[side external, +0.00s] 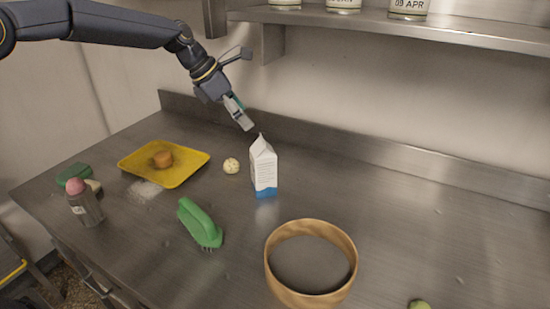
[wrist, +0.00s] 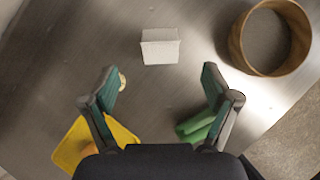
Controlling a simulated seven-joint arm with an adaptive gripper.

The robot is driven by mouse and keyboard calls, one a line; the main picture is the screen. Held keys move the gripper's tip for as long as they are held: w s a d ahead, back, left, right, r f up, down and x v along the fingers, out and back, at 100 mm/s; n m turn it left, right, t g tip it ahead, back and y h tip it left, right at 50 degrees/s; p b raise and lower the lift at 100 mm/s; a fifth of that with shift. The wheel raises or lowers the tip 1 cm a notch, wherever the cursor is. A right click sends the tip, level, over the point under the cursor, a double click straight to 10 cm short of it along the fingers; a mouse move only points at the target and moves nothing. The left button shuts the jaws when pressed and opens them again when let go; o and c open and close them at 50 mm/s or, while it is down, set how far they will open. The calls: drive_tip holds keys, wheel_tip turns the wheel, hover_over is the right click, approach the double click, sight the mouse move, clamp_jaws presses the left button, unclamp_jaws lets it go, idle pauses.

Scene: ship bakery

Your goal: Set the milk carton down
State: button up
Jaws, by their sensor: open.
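The milk carton (side external: 263,168) is white with a blue base and a gabled top. It stands upright on the steel counter in the side external view. In the wrist view the carton (wrist: 160,47) shows from above, beyond the fingertips and centred between them. My gripper (side external: 243,120) is above and to the left of the carton's top in the side external view, apart from it. In the wrist view my gripper (wrist: 160,82) has its two fingers spread wide with nothing between them.
Around the carton on the counter are a pale speckled ball (side external: 231,166), a green brush (side external: 200,223), a wooden ring (side external: 311,262) and a yellow tray (side external: 182,178) holding an orange item (side external: 162,159). A shelf (side external: 400,24) with jars hangs above. The counter's right is largely clear.

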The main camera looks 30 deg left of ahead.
drive_tip(key=s+a+r+m+y, duration=0.1)
drive_tip(key=s+a+r+m, duration=0.15)
drive_tip(key=s+m, duration=0.45)
drive_tip(key=s+a+r+m+y, duration=0.15)
drive_tip(key=s+r+m, duration=0.3)
drive_tip(key=s, duration=0.55)
drive_tip(key=s+a+f+m+y, duration=0.1)
drive_tip(key=s+a+f+m, duration=0.1)
drive_tip(key=s+m, duration=0.5)
drive_tip(key=s+a+f+m+t+y, duration=0.1)
drive_tip(key=s+a+f+m, duration=0.1)
drive_tip(key=s+m, duration=0.6)
drive_tip(key=s+f, duration=0.1)
drive_tip(key=s, duration=0.2)
drive_tip(key=shift+s+a+f, duration=0.15)
drive_tip(key=shift+s+a, duration=0.1)
